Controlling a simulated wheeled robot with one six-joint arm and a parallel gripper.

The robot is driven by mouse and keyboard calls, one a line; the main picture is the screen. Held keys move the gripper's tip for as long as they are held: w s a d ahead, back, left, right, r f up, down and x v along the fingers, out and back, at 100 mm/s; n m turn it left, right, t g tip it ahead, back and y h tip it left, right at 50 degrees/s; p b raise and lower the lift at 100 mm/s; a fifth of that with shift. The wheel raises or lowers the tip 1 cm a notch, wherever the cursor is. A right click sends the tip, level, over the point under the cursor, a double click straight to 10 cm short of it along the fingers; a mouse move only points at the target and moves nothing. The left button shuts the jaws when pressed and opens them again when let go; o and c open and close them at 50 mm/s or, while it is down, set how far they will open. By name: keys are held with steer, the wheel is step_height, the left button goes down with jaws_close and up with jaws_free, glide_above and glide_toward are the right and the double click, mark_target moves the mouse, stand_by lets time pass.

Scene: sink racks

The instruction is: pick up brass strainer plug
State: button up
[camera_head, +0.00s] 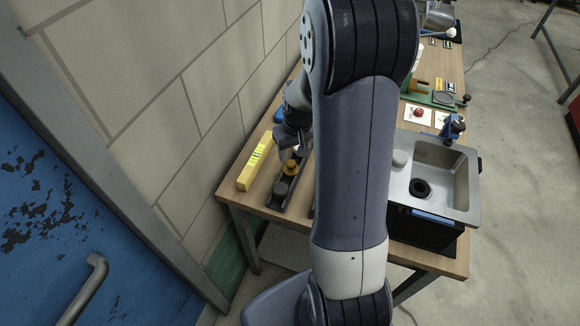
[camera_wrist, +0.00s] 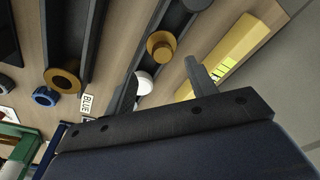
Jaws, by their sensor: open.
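A brass-coloured round plug (camera_wrist: 160,46) with a raised centre sits in a dark channel rack (camera_wrist: 133,100). It shows in the head view (camera_head: 290,167) beside the wall-side end of the bench. My gripper (camera_wrist: 162,68) is open above that rack; its two fingers lie either side of a white round piece (camera_wrist: 144,83), with the brass plug just past the fingertips. Nothing is held. A second brass-coloured flanged piece (camera_wrist: 62,80) is in the neighbouring rack, left in the wrist view. I cannot tell strainer holes on either. My arm hides much of the bench in the head view.
A dark grey plug (camera_head: 281,188) shares the rack with the brass one. A yellow box (camera_head: 256,162) lies along the wall side, close to the rack. A steel sink (camera_head: 437,180) is at the right. A blue ring (camera_wrist: 45,97) and a "BLUE" label (camera_wrist: 87,103) are left.

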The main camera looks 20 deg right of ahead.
mark_target(291, 163)
steer(key=shift+w+a+f+p, duration=0.15)
steer(key=shift+f+p, duration=0.2)
steer(key=shift+f, duration=0.95)
steer(key=shift+w+a+f+p, duration=0.15)
steer(key=shift+f+p, duration=0.2)
steer(key=shift+f, duration=0.95)
steer(key=shift+d, duration=0.1)
steer(key=c, duration=1.1)
